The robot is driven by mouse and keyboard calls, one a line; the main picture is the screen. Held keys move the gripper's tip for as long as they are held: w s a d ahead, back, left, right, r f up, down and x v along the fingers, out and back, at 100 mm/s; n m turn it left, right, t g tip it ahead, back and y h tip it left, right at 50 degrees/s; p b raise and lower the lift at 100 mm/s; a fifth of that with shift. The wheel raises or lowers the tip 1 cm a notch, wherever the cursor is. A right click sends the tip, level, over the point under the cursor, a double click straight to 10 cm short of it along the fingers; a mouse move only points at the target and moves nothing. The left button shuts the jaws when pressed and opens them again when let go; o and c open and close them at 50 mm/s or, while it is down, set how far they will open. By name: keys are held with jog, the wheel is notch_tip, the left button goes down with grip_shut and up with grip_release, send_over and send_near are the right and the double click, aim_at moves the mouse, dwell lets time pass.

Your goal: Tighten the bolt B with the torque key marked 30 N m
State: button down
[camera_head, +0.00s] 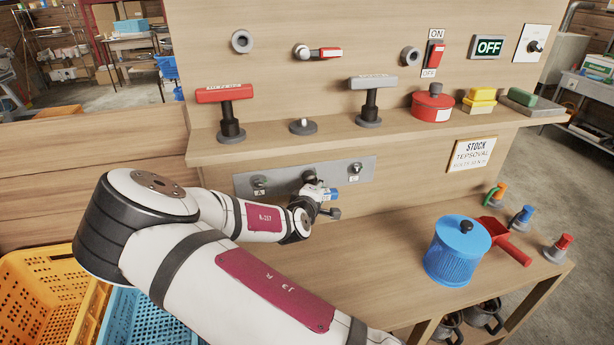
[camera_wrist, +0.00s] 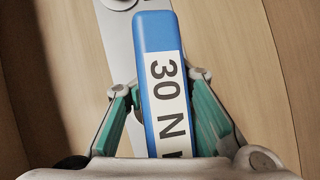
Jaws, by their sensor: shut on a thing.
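My gripper (camera_head: 318,194) is shut on a blue torque key (camera_head: 331,193) in front of the grey bolt plate (camera_head: 285,176). In the wrist view the blue key (camera_wrist: 152,32) lies between the two green-padded fingers (camera_wrist: 165,100), and its white label reads "30 N", the rest hidden. A bolt marked A (camera_head: 260,187) is at the plate's left and one marked C (camera_head: 354,174) at its right. The middle of the plate, between them, is largely covered by my gripper and a dark round part (camera_head: 310,177). I cannot tell whether the key sits on bolt B.
On the shelf stand a red-handled key (camera_head: 225,94), a grey-handled key (camera_head: 373,84) and an empty holder (camera_head: 303,126) between them. A red tin (camera_head: 432,106) is further right.

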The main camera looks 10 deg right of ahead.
jog(key=shift+r, duration=0.15)
jog(key=shift+n+h+b, duration=0.3)
jog(key=shift+d, duration=0.1)
dwell(0.4)
jog(key=shift+m+y+p, duration=0.5)
jog(key=shift+p, duration=0.3)
jog(key=shift+s, duration=0.15)
jog(key=shift+s+p, duration=0.9)
jog(key=shift+s, duration=0.75)
